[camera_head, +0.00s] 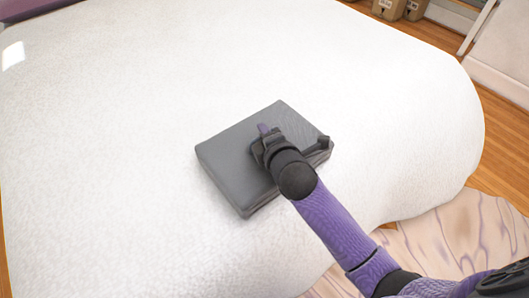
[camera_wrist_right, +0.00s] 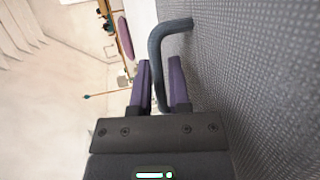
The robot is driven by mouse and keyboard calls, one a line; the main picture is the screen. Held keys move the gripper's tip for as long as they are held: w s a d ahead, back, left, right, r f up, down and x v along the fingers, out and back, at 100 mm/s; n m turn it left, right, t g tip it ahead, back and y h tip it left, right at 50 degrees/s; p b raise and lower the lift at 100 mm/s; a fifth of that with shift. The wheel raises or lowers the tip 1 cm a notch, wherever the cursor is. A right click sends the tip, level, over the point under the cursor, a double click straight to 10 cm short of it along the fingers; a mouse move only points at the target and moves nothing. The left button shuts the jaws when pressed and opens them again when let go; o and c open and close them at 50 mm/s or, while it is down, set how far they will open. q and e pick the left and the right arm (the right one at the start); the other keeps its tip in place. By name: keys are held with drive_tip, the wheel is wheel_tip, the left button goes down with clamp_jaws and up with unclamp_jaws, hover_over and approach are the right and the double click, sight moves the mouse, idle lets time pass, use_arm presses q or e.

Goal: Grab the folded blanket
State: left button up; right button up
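The folded blanket (camera_head: 226,158) is a flat grey block lying on the white bed. A dark handle-like bar (camera_head: 312,148) shows near its right corner. My right gripper (camera_head: 263,129) is over the blanket, and the wrist and forearm hide part of its top. In the right wrist view the two purple fingers (camera_wrist_right: 160,85) are close together on either side of a dark bent bar (camera_wrist_right: 155,45), which fills the gap between them. The blanket's grey woven surface (camera_wrist_right: 250,80) runs along the right of that view. My left gripper is not in view.
The white bed (camera_head: 110,170) spreads wide and clear around the blanket. Cardboard boxes (camera_head: 400,8) stand on the wooden floor at the top right, by a white wall (camera_head: 505,50). A marbled rug (camera_head: 450,235) lies at the bottom right.

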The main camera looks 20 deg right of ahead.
clamp_jaws()
idle(0.4)
idle(0.4)
idle(0.5)
